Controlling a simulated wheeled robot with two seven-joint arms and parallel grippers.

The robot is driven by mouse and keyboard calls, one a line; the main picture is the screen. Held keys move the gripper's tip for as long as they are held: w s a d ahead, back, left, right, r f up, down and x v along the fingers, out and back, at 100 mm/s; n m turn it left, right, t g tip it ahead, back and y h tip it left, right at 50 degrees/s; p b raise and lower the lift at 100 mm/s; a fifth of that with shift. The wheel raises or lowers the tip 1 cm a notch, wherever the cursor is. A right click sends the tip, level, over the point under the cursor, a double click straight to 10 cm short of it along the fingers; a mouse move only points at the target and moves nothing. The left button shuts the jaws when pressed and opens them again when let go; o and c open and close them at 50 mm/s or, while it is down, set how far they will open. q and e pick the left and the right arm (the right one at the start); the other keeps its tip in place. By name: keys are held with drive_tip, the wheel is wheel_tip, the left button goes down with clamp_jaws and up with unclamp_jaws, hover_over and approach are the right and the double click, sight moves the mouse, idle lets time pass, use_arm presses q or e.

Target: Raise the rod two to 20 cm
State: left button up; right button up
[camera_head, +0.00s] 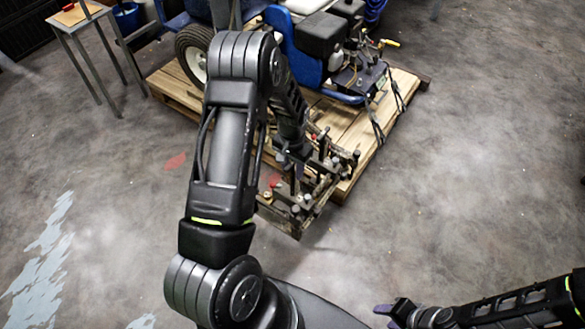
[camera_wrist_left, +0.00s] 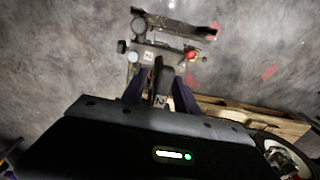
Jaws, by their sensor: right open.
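The striper's metal bracket (camera_head: 298,208) with several knobs and rods stands out from the front of the machine, low over the floor. It also shows in the left wrist view (camera_wrist_left: 165,50), where small white number plates mark it. A dark upright rod with a plate that seems to read 2 (camera_wrist_left: 161,98) is between the fingers of my left gripper (camera_wrist_left: 160,88). The fingers stand on both sides of it; whether they touch it I cannot tell. In the head view the left gripper (camera_head: 298,165) is partly hidden among the knobs. My right gripper (camera_head: 392,308) is open and empty, low at the right.
The blue line striper (camera_head: 300,60) stands on a wooden pallet (camera_head: 362,150) with straps. A small wooden-topped table (camera_head: 75,17) is at the upper left, near a blue bucket (camera_head: 128,18). The concrete floor at the right is clear.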

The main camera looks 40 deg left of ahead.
use_arm(q)
drive_tip(key=shift+f, duration=0.1)
drive_tip(key=shift+c, duration=0.6)
clamp_jaws()
idle(0.8)
